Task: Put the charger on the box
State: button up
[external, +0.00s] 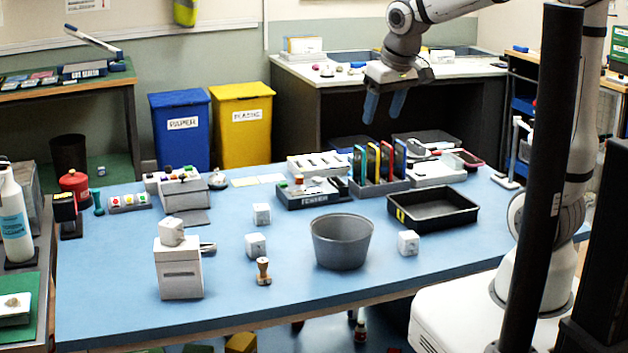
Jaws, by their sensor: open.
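Several small white cubes that look like chargers are in the external view. One cube (262,213) stands mid-table, and another cube (255,244) is just in front of it. A third cube (408,242) stands right of the grey bucket. A similar white cube (171,231) rests on top of an upright pale box (180,275) with a dark slot, at the front left of the table. I cannot tell which cube the task means. My gripper (384,105) is open and empty, pointing down with blue fingers, high above the back of the table and apart from all cubes.
A grey bucket (341,242) and a wooden stamp (264,271) stand near the front. A black tray (400,214) is at the right. A rack with upright phones (373,165) stands below my gripper. The blue table (330,292) is clear along its front edge.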

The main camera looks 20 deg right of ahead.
jog(key=s+d+f+m+h, duration=0.1)
jog(key=s+d+f+m, duration=0.2)
jog(key=s+d, duration=1)
jog(key=shift+s, duration=0.7)
